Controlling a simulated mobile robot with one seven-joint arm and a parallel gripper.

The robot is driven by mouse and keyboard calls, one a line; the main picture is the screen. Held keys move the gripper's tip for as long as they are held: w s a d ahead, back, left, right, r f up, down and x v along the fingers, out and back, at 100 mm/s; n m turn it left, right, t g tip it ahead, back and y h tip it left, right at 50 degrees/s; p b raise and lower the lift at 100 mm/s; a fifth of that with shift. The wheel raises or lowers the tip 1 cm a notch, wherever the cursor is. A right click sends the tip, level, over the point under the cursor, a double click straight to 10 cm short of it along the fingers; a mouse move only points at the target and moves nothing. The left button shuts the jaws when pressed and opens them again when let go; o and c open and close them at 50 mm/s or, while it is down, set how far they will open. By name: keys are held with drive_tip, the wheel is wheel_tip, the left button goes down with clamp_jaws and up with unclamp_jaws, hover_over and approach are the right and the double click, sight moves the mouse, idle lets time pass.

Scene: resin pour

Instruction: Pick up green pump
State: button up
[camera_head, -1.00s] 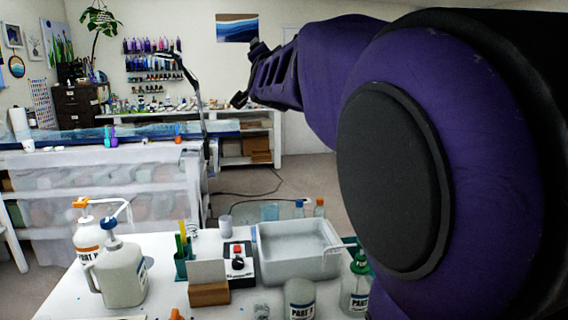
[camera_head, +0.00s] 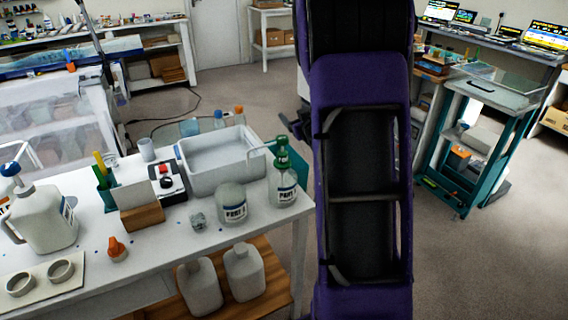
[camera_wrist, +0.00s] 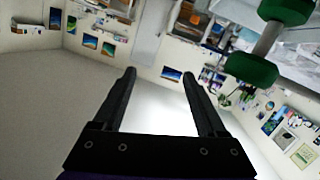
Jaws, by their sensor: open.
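The green pump (camera_head: 282,152) tops a clear bottle with a white label (camera_head: 284,189) at the right end of the white table. The pump also shows large at the upper right of the wrist view (camera_wrist: 250,70), with a green cap and a pale stem. My gripper (camera_wrist: 160,75) is open and empty in the wrist view, with the pump to the right of its fingers and outside them. In the head view my arm hides most of the gripper; a dark part of it (camera_head: 294,124) shows beside the pump.
A grey tub (camera_head: 222,176) stands left of the pump bottle. White jugs (camera_head: 243,271) stand on the shelf below. The floor right of the table is clear up to a teal cart (camera_head: 448,150).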

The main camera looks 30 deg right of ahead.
drive_tip(key=s+d+f+n+y, duration=0.1)
drive_tip(key=s+f+y, duration=0.1)
drive_tip(key=s+f, duration=0.75)
drive_tip(key=s+a+f+t+y, duration=0.2)
drive_tip(key=s+a+y, duration=0.2)
drive_tip(key=s, duration=0.4)
drive_tip(key=p+x, duration=0.1)
drive_tip(key=x, duration=1.6)
drive_tip(key=shift+w+d+f, duration=0.1)
drive_tip(key=shift+d+f, duration=0.05)
clamp_jaws()
wheel_tip(320, 180, up, 30)
drive_tip(key=p, duration=0.3)
drive_tip(key=shift+f, duration=0.25)
